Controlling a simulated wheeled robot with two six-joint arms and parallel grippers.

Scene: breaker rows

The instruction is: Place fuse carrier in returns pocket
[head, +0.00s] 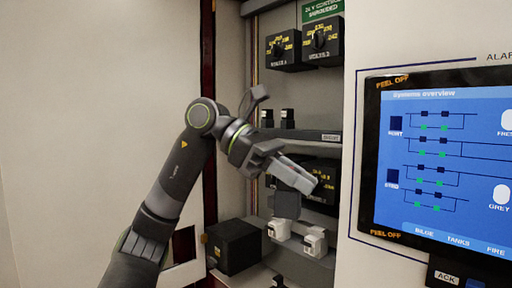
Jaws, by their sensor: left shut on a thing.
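My left gripper (297,178) reaches in from the left, in front of the open cabinet, with its light grey fingers pointing right and slightly down. It is shut on a dark grey block (287,205), which looks like the fuse carrier and hangs just below the fingers. The fingers hide part of its top. A black open-looking box (234,246) stands lower left in the cabinet; I cannot tell whether it is the returns pocket. The block is above and to the right of this box, apart from it. My right gripper is not in view.
Two white-grey units (315,242) sit on a rail below the block. Black rotary-switch boxes (321,42) are mounted above. A shelf rail (320,136) crosses behind the gripper. A panel with a blue screen (440,165) stands at right; a plain cabinet door (90,90) is at left.

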